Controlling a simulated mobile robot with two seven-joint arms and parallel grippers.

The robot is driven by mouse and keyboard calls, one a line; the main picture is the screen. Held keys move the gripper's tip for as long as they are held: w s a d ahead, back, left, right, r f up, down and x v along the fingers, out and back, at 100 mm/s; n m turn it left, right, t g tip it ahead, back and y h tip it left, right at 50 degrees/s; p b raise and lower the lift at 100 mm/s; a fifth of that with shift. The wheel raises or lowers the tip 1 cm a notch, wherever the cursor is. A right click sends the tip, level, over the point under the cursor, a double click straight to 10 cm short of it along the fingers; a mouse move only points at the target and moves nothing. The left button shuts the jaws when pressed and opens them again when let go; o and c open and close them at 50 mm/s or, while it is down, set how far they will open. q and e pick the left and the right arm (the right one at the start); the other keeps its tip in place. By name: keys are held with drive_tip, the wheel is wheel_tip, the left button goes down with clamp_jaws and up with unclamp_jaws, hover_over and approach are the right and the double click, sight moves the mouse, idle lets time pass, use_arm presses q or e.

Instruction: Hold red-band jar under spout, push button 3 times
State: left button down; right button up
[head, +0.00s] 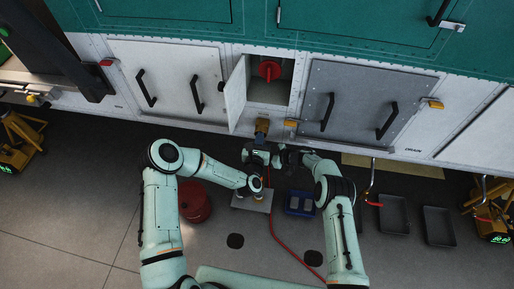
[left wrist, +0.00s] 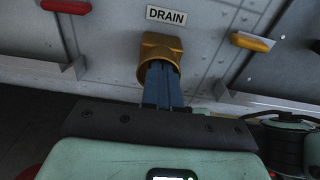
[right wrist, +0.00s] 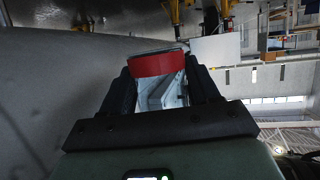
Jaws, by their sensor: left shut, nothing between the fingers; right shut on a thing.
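The red-band jar (right wrist: 155,65) shows in the right wrist view as a clear body with a wide red band. My right gripper (right wrist: 164,84) is shut on it, one finger on each side. The yellow-brown drain spout (left wrist: 158,46) sticks out of the panel under the DRAIN label (left wrist: 172,16); it also shows in the head view (head: 262,127). My left gripper (left wrist: 164,82) is shut and empty, its fingertips pointing into or just under the spout's collar. In the head view both grippers are close together below the spout. The jar is hard to make out there, and I cannot pick out the button.
A small door (head: 236,94) stands open beside a recess with a red valve (head: 270,70). A red bucket (head: 195,201), a pale platform (head: 252,201), a blue tray (head: 300,204) and black trays (head: 393,214) are on the floor. A red hose crosses the floor.

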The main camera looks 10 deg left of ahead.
use_arm(q)
drive_tip(key=s+r, duration=0.1)
drive_tip(key=s, duration=1.3)
idle(0.3)
drive_tip(key=shift+s+a, duration=0.2)
drive_tip(key=shift+s, duration=0.5)
drive_tip(key=shift+w, duration=0.1)
drive_tip(key=w+f, duration=0.1)
drive_tip(key=w, duration=1.2)
drive_tip(key=shift+w, duration=0.4)
drive_tip(key=shift+d, duration=0.1)
